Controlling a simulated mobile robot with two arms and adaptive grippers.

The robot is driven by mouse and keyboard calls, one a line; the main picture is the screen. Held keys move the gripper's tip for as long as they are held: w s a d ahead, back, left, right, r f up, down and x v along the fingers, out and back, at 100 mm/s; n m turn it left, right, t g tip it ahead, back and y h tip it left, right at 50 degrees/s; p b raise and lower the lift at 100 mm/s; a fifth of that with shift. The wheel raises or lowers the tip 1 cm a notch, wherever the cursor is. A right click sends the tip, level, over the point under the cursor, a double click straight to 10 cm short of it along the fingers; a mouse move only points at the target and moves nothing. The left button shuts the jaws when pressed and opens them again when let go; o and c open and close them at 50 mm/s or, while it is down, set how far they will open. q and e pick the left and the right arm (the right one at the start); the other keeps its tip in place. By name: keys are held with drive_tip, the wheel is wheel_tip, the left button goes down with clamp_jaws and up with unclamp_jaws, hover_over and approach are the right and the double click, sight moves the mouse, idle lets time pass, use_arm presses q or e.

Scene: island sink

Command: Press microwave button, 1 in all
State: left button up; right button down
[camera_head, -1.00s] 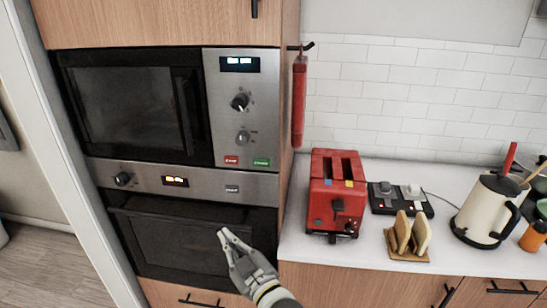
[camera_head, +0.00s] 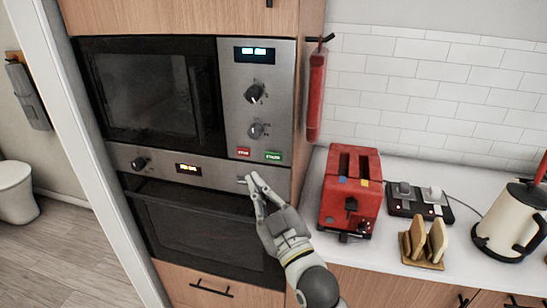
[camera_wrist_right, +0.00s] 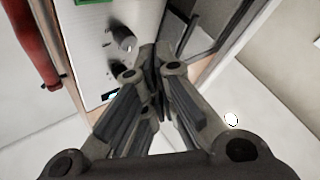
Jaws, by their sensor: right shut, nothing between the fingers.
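The built-in microwave (camera_head: 145,92) is in the head view at upper left, with its door shut. Its steel control panel (camera_head: 273,105) has a lit display, two knobs, a red button (camera_head: 243,152) and a green button (camera_head: 273,156). My right gripper (camera_head: 253,182) is shut and empty, its tips just below the two buttons, in front of the oven's control strip. I cannot tell how far the tips are from the surface. In the right wrist view the shut fingers (camera_wrist_right: 155,75) are beside the panel, and a green patch (camera_wrist_right: 92,2) shows at the top edge. My left gripper is not in view.
An oven (camera_head: 195,225) is below the microwave. A red cylinder (camera_head: 316,95) hangs on the cabinet side. A red toaster (camera_head: 349,195), a toast rack (camera_head: 424,243) and a kettle (camera_head: 510,225) stand on the counter at right.

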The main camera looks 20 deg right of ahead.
sight(271, 163)
drive_tip(key=shift+w+d+b, duration=0.25)
drive_tip(key=shift+w+d, duration=0.55)
drive_tip(key=shift+w, duration=0.35)
drive_tip(key=shift+w+d+b, duration=0.25)
drive_tip(key=shift+w+d, duration=0.5)
drive_tip(key=shift+w, duration=0.45)
drive_tip(key=shift+w+d+b, duration=0.25)
drive_tip(key=shift+w+d, duration=0.55)
drive_tip(key=shift+w, duration=0.35)
drive_tip(key=shift+w+d, duration=0.25)
drive_tip(key=shift+w, duration=0.1)
